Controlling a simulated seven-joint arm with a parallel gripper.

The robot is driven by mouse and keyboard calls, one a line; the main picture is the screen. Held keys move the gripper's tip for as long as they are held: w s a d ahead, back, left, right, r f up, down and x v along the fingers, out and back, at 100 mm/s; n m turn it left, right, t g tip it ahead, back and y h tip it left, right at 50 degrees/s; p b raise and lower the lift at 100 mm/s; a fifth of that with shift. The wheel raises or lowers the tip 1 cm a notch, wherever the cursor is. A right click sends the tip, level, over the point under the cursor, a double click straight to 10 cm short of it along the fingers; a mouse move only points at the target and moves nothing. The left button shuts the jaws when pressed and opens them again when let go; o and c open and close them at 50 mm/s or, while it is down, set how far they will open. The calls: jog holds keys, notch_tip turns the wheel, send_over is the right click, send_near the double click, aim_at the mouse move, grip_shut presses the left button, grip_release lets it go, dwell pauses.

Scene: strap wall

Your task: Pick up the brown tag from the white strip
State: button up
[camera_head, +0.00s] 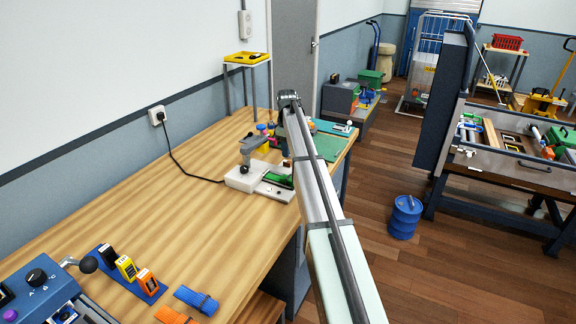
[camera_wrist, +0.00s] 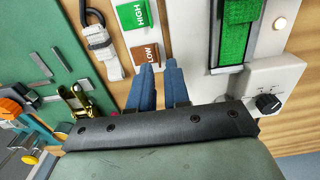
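The brown tag (camera_wrist: 143,56), lettered LOW, lies on a white strip (camera_wrist: 126,37) in the wrist view. A green tag (camera_wrist: 137,14) lettered HIGH is on the same strip, above it in the picture. My gripper (camera_wrist: 160,65) has two blue fingers with a narrow empty gap between them. Its left fingertip overlaps the lower edge of the brown tag in the picture; I cannot tell whether they touch. In the head view my arm reaches over the far end of the bench and hides most of the strip area.
Right of the fingers is a white device with a green strap (camera_wrist: 238,35) and a black knob (camera_wrist: 268,103). To the left are a metal hook with webbing (camera_wrist: 104,50), a green mat (camera_wrist: 35,50) and a gold buckle (camera_wrist: 78,100). The wooden bench (camera_head: 130,205) has bare room.

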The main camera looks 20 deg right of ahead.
jog(key=shift+d+f, duration=0.2)
jog(key=shift+f, duration=2.4)
grip_shut()
